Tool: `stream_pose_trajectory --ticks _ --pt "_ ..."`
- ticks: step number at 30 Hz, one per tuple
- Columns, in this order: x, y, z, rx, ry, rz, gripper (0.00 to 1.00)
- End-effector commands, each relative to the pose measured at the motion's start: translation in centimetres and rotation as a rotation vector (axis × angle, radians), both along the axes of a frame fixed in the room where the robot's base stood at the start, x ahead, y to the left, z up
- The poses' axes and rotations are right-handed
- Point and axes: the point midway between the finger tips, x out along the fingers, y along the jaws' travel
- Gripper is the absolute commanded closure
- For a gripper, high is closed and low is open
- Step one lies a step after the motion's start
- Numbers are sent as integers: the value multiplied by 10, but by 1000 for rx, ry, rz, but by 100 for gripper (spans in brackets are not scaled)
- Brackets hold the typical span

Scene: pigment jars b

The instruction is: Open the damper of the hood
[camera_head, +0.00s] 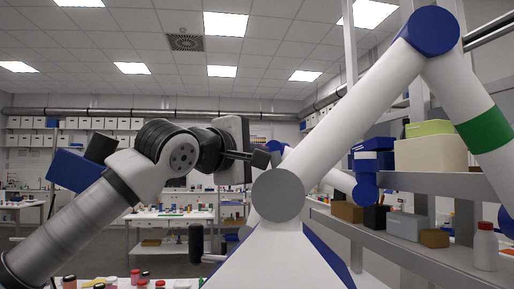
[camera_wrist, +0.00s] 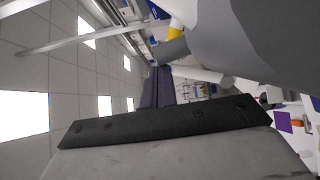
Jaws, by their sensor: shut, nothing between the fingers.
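The hood is a white flared cone (camera_head: 275,262) at the bottom middle of the head view. It hangs from a white jointed extraction arm with blue joints, and a grey round joint (camera_head: 278,195) sits just above it. A dark handle-like part (camera_head: 195,243) stands out to its left. In the wrist view a large pale grey shape fills the upper right, with a yellow piece (camera_wrist: 175,33) and grey stub (camera_wrist: 172,49) beside it; I cannot tell whether these are the damper's lever. My gripper (camera_head: 262,157) is shut and empty, above and left of the grey joint; its fingers also show in the wrist view (camera_wrist: 161,77).
A grey shelf (camera_head: 400,240) on the right holds boxes and a white bottle (camera_head: 485,247) with a red cap. Jars with red and dark lids stand at the bottom left. A white table (camera_head: 170,215) with small jars stands farther back.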

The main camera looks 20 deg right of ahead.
Motion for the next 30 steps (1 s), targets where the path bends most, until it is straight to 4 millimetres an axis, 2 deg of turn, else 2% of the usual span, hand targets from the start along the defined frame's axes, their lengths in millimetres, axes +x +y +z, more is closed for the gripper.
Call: stream_pose_trajectory --ticks 9,30 --pt "-2 -3 3 67 -47 0 100" --pt "-3 -2 3 73 -51 0 100"
